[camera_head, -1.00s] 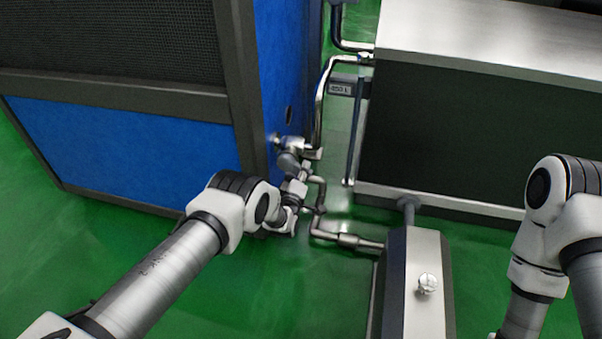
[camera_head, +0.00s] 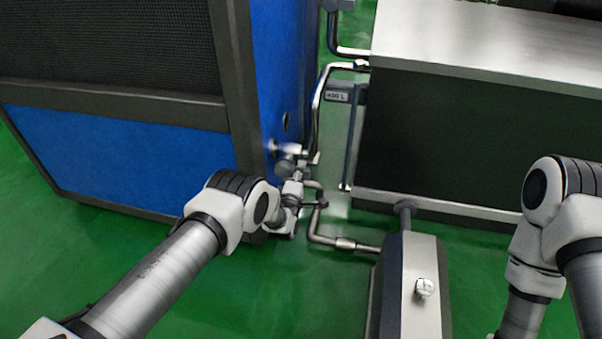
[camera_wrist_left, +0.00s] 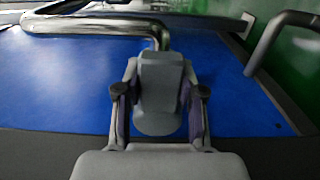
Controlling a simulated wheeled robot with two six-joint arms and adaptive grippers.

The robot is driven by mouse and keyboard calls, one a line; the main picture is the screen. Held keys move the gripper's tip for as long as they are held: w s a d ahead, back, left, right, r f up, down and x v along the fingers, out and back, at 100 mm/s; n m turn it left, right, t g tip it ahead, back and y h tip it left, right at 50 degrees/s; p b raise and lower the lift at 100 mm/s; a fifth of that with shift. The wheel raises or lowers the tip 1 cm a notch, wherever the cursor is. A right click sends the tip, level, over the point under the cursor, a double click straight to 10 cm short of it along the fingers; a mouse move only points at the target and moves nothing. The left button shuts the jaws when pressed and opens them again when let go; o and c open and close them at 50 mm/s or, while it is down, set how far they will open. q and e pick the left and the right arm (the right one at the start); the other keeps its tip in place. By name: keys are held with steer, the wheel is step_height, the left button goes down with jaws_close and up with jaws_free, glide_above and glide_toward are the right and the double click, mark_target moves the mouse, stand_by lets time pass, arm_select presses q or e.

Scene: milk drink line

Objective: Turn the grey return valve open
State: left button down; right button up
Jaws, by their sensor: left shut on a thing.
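The grey return valve (camera_head: 285,164) sits on the pipework beside the blue panel, in the middle of the head view. In the left wrist view its rounded grey handle (camera_wrist_left: 160,95) fills the space between my fingers. My left gripper (camera_wrist_left: 159,85) has one finger on each side of the handle and is shut on it. In the head view the gripper (camera_head: 296,174) is small and partly merges with the valve and pipes. My right arm shows at the right edge, but its gripper is out of view.
A blue cabinet (camera_head: 130,150) with a dark frame stands at left. A dark steel-topped unit (camera_head: 450,140) stands at right. Bent steel pipes (camera_head: 318,110) run through the narrow gap between them. A steel box with a knob (camera_head: 424,287) stands in front. Green floor (camera_head: 290,290) is open at lower middle.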

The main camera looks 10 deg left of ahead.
arm_select(q)
steer(key=c, duration=0.7)
jaws_free()
steer(key=s, duration=1.2)
